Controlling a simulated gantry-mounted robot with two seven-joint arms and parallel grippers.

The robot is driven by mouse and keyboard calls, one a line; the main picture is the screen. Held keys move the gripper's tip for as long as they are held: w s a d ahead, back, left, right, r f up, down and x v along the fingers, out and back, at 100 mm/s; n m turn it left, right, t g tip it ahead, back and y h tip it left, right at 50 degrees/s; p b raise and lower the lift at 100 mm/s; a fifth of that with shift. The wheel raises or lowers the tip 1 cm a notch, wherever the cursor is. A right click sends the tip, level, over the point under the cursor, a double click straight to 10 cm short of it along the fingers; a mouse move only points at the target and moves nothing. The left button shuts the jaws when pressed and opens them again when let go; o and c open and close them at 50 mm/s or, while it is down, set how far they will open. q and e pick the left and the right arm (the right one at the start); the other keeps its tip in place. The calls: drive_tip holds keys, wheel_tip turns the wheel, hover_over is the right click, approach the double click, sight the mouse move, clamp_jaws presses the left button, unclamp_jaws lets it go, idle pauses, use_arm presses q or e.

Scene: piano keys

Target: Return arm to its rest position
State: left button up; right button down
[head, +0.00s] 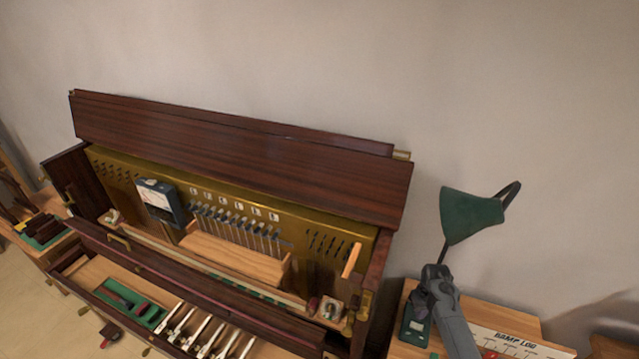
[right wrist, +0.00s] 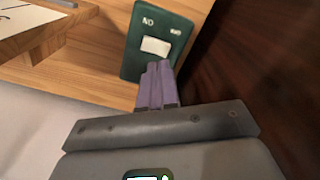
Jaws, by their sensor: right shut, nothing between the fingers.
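My right gripper (head: 436,272) is in front of the green lamp on the right side of the head view, above a small table. In the right wrist view its fingers (right wrist: 157,72) are shut together and empty. They point at a dark green switch box (right wrist: 157,30) with a pale rocker button (right wrist: 155,47). The fingertips are close below the button; I cannot tell whether they touch it. In the head view the switch box (head: 415,325) shows beside my right arm. My left gripper is not in view.
A dark wood piano (head: 240,150) with an open front stands to the left. The green lamp shade (head: 468,215) rises behind my right gripper. A board marked "DAMP LOG" (head: 510,340) lies on the right table. Another workbench (head: 40,240) stands at far left.

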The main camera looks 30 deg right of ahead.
drive_tip(key=s+f+p, duration=0.1)
drive_tip(key=s, duration=0.3)
drive_tip(key=s+a+f+g+p, duration=0.1)
drive_tip(key=s+f, duration=0.1)
drive_tip(key=s, duration=0.2)
drive_tip(key=s+a+f+n+g+p, duration=0.1)
drive_tip(key=s+f, duration=0.1)
drive_tip(key=s, duration=0.3)
drive_tip(key=shift+a+f+h, duration=0.1)
drive_tip(key=shift+a+h, duration=0.05)
drive_tip(key=shift+h, duration=0.15)
drive_tip(key=s+a+r+n+p, duration=0.2)
drive_tip(key=s+a+r, duration=0.1)
drive_tip(key=a, duration=0.2)
drive_tip(key=s+a+r+n+t+h+p, duration=0.1)
drive_tip(key=s+a+r+p, duration=0.1)
drive_tip(key=s+a+r, duration=0.3)
drive_tip(key=s+a+r+n+p, duration=0.1)
drive_tip(key=a+r+n, duration=0.1)
drive_tip(key=a, duration=0.4)
drive_tip(key=w+a+r+t+y, duration=0.1)
drive_tip(key=a+r+t, duration=0.1)
drive_tip(key=a+r, duration=0.5)
drive_tip(key=w+a+r+t+p, duration=0.1)
drive_tip(key=a+r+t, duration=0.1)
drive_tip(key=a+r, duration=0.6)
wheel_tip(320, 180, up, 6)
drive_tip(key=shift+w+f+t+y, duration=0.1)
drive_tip(key=shift+w+t+y, duration=0.25)
drive_tip(key=shift+t+y, duration=0.05)
